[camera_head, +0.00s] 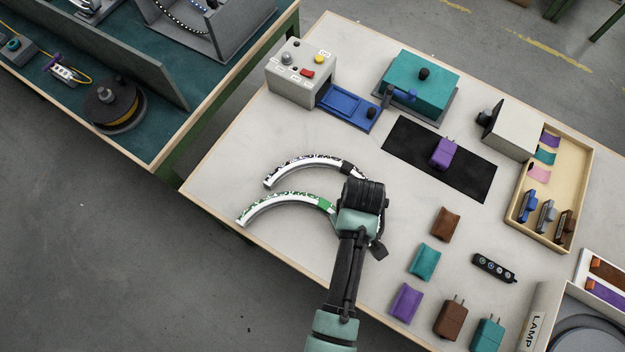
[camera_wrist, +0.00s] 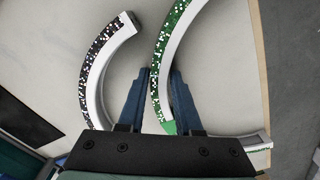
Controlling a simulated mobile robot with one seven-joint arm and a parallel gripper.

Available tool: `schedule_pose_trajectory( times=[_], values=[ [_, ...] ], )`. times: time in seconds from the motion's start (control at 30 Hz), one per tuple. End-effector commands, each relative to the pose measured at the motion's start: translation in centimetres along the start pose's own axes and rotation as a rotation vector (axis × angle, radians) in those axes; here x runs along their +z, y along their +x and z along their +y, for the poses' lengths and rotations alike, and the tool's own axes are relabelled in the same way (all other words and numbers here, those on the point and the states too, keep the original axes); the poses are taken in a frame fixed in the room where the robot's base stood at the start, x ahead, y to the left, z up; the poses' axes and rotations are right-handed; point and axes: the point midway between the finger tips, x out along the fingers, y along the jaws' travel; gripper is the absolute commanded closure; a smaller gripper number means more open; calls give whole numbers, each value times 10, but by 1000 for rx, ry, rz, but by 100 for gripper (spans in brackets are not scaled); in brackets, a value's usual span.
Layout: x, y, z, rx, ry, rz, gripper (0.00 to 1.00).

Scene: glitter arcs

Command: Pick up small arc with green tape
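The small arc with green tape (camera_head: 285,199) is a white curved strip with green glitter on the table's left part. Its green tape (camera_head: 325,205) lies beside my gripper, which hides the arc's right end in the head view. In the wrist view the green arc (camera_wrist: 161,75) runs between the two fingers of my gripper (camera_wrist: 161,72), and its green tape (camera_wrist: 170,127) shows near the palm. The fingers stand close along both sides of the arc; whether they press on it cannot be told. The arc appears to lie on the table.
A similar arc with dark glitter and black tape (camera_head: 305,165) lies just behind; in the wrist view it (camera_wrist: 95,75) is left of the fingers. Brown, teal and purple parts (camera_head: 425,262) lie to the right. A black mat (camera_head: 410,165) bears a purple block (camera_head: 443,152).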

Motion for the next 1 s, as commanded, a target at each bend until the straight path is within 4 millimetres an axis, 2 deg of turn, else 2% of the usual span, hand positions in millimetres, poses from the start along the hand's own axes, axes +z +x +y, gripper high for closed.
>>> schedule_pose_trajectory(
  times=[0.03,0.17,1.0],
  values=[
    [0,0,0,0,0,0,77],
    [0,0,0,0,0,0,100],
    [0,0,0,1,0,1,100]
  ],
)
